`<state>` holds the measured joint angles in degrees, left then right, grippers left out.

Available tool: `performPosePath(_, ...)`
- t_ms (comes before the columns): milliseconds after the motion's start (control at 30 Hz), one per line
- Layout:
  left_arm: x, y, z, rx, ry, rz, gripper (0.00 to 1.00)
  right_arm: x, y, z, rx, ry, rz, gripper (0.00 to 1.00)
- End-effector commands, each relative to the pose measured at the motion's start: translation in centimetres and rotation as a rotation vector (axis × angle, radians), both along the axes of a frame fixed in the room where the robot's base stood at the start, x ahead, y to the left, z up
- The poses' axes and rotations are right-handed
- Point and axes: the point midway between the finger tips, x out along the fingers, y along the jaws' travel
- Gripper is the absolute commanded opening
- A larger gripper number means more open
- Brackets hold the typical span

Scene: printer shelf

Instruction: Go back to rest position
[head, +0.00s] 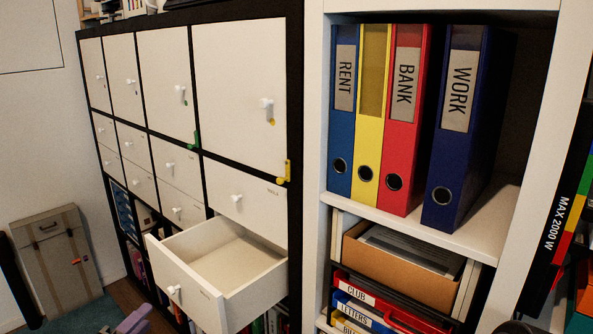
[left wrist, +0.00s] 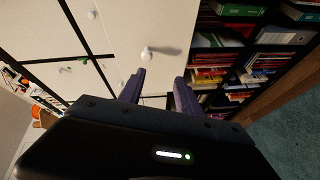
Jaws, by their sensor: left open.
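My left gripper (head: 134,322) shows only as a small purple piece at the bottom edge of the head view, below the open drawer. In the left wrist view its two purple fingers (left wrist: 160,90) stand apart with nothing between them. A white drawer front with a round white knob (left wrist: 147,53) lies beyond the fingertips, apart from them. The open drawer (head: 222,257) is pulled out of the cabinet and looks empty inside. My right gripper cannot be made out in either view.
The white cabinet (head: 237,90) with dark edges has several shut doors and drawers. To its right, a white shelf holds upright binders, including a blue WORK binder (head: 458,125), above a cardboard tray (head: 400,262). A grey case (head: 57,262) stands by the left wall.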

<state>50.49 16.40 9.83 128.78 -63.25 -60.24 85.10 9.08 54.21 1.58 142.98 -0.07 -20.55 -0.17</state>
Motion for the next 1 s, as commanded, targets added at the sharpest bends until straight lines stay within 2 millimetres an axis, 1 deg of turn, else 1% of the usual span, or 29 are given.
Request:
performPosePath(67, -0.2, 1.7, -2.3, 0.140, 0.049, 0.068, 0.41, 0.0, 0.0, 0.0, 0.000, 0.000, -0.001, 0.33)
performPosePath(100, -0.5, 2.4, -4.1, 0.213, 0.096, 0.101, 0.41, 0.0, 0.0, 0.1, 0.000, 0.000, -0.001, 0.33)
performPosePath(167, -1.1, 2.3, -7.4, 0.320, 0.190, 0.118, 0.41, 0.0, 0.0, 0.6, 0.000, 0.001, -0.002, 0.33)
performPosePath(200, -1.7, 1.4, -9.8, 0.387, 0.267, 0.107, 0.41, 0.0, 0.0, 1.1, 0.000, 0.001, -0.002, 0.33)
performPosePath(233, -2.4, 0.4, -11.8, 0.434, 0.331, 0.084, 0.41, 0.0, 0.0, 1.5, 0.000, 0.001, -0.002, 0.33)
performPosePath(267, -3.2, -1.1, -13.8, 0.478, 0.397, 0.046, 0.41, 0.0, 0.0, 2.1, 0.000, 0.001, -0.002, 0.33)
performPosePath(300, -4.5, -3.3, -16.1, 0.525, 0.475, -0.015, 0.41, 0.0, 0.0, 2.6, 0.001, 0.001, -0.003, 0.33)
performPosePath(367, -6.7, -6.7, -19.0, 0.579, 0.577, -0.119, 0.41, 0.0, 0.0, 3.5, 0.001, 0.001, -0.003, 0.33)
performPosePath(400, -8.4, -9.1, -20.6, 0.606, 0.637, -0.197, 0.41, 0.0, 0.0, 4.0, 0.001, 0.001, -0.003, 0.33)
performPosePath(467, -11.2, -12.8, -22.5, 0.635, 0.717, -0.319, 0.41, 0.0, 0.0, 4.9, 0.001, 0.001, -0.003, 0.33)
performPosePath(500, -13.3, -15.2, -23.5, 0.650, 0.765, -0.402, 0.41, 0.0, 0.1, 5.4, 0.001, 0.001, -0.003, 0.33)
performPosePath(567, -16.6, -18.6, -24.4, 0.659, 0.831, -0.520, 0.41, 0.0, 0.1, 6.3, 0.001, 0.002, -0.003, 0.33)
performPosePath(600, -18.7, -20.6, -24.8, 0.662, 0.869, -0.590, 0.41, 0.0, 0.1, 6.8, 0.001, 0.002, -0.003, 0.33)
performPosePath(700, -23.5, -24.6, -25.1, 0.653, 0.953, -0.720, 0.41, 0.0, 0.1, 8.2, 0.001, 0.002, -0.003, 0.33)
performPosePath(733, -24.6, -25.6, -25.0, 0.653, 0.969, -0.749, 0.41, 0.0, 0.1, 8.5, 0.001, 0.002, -0.003, 0.33)
performPosePath(800, -26.5, -27.5, -24.8, 0.672, 0.977, -0.819, 0.41, 0.0, 0.1, 9.2, 0.001, 0.002, -0.002, 0.33)
performPosePath(833, -27.0, -28.1, -24.7, 0.680, 0.976, -0.843, 0.41, 0.0, 0.1, 9.4, 0.001, 0.002, -0.002, 0.33)
performPosePath(900, -27.6, -29.0, -24.5, 0.697, 0.966, -0.878, 0.41, 0.0, 0.1, 9.7, 0.001, 0.002, -0.002, 0.33)
performPosePath(1000, -27.5, -29.3, -24.5, 0.706, 0.957, -0.888, 0.41, 0.0, 0.1, 9.6, 0.001, 0.002, -0.002, 0.33)
